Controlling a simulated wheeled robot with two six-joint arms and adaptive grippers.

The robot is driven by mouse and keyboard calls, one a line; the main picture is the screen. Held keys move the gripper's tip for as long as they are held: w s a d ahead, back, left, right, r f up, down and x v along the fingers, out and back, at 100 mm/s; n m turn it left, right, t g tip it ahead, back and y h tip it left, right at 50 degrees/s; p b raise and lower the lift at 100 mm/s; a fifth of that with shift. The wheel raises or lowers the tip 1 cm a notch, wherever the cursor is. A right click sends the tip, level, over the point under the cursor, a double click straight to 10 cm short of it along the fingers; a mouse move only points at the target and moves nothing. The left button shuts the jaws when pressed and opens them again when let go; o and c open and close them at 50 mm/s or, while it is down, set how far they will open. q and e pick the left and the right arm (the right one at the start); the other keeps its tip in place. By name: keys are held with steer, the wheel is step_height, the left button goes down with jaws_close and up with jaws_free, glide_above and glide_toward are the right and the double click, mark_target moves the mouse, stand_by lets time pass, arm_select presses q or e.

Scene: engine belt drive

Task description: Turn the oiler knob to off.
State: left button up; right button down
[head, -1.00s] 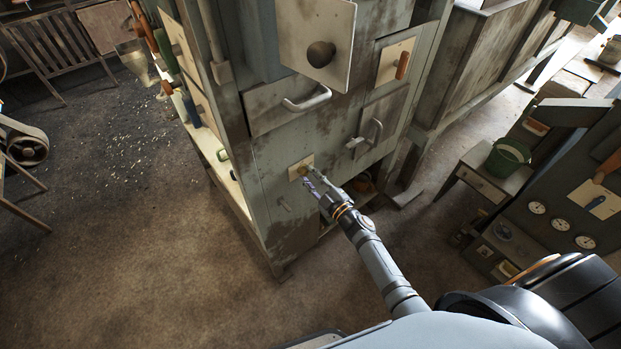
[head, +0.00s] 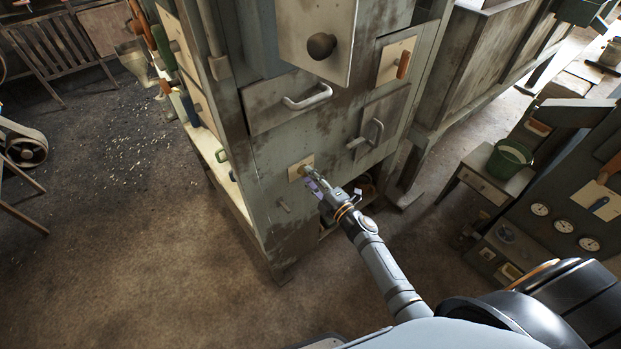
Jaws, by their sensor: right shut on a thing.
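A small brass-coloured knob (head: 302,170) sits on a cream plate (head: 294,172) low on the front of the grey-green machine cabinet. I take it for the oiler knob. My right gripper (head: 308,178) reaches up to it from the lower right and is shut on it. The fingers cover part of the knob, and any marks on the plate are too small to read. My left gripper is not in view.
Above the plate are a drawer with a pale handle (head: 307,97), an open panel with a dark round knob (head: 321,46) and a door handle (head: 376,132). A gauge panel (head: 563,226) stands at the right.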

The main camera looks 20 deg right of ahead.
stand_by(0.3)
steer(key=c, duration=1.1)
jaws_free()
steer(key=shift+s, duration=0.1)
steer(key=v, duration=1.2)
steer(key=shift+f, duration=0.1)
